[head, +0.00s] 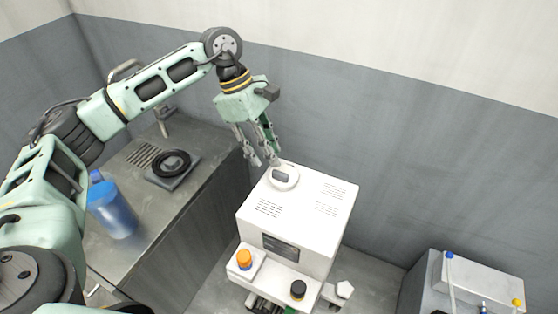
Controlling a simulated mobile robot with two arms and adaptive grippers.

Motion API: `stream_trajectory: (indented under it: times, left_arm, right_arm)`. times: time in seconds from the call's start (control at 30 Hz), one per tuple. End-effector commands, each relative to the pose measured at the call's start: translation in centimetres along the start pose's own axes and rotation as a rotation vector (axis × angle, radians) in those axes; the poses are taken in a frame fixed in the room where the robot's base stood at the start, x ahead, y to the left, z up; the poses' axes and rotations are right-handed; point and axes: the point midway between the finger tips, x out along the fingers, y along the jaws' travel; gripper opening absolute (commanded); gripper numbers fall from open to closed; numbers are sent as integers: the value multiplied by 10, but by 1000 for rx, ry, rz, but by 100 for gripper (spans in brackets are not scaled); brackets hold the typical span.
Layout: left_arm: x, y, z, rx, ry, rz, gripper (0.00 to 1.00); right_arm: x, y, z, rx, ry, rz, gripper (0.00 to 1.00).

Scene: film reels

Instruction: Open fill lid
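The fill lid (291,184) looks like a round white cap with a dark grip on it, on top of a white box-shaped machine (343,205). It sits flat, near the top's back left corner. My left gripper (264,162) points down just above and to the left of the lid. Its fingers are apart with nothing seen between them. The fingertips are close to the lid, but I cannot tell whether they touch it. My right gripper is not in view.
An orange knob (244,258) and a black knob (298,289) are on the machine's front ledge. A grey counter (205,165) at left holds a blue jug (112,212) and a black round piece (172,162). A grey unit (480,275) stands at right. A wall is close behind.

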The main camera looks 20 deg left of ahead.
Motion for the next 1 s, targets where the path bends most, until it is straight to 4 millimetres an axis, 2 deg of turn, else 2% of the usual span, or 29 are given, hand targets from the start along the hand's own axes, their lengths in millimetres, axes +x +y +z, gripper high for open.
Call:
stream_trajectory:
  times: [0.3, 0.47, 0.7, 1.0]
  left_arm:
    - [47, 0, 2, 1, -2, -2, 30]
    - [56, 0, 1, 1, -1, 1, 30]
    - [58, 0, 1, 1, -1, 1, 30]
    - [57, 0, 1, 1, -2, 1, 3]
  right_arm:
    - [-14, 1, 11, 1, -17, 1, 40]
    - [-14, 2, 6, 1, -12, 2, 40]
    - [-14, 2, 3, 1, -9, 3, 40]
    - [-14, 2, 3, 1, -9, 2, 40]
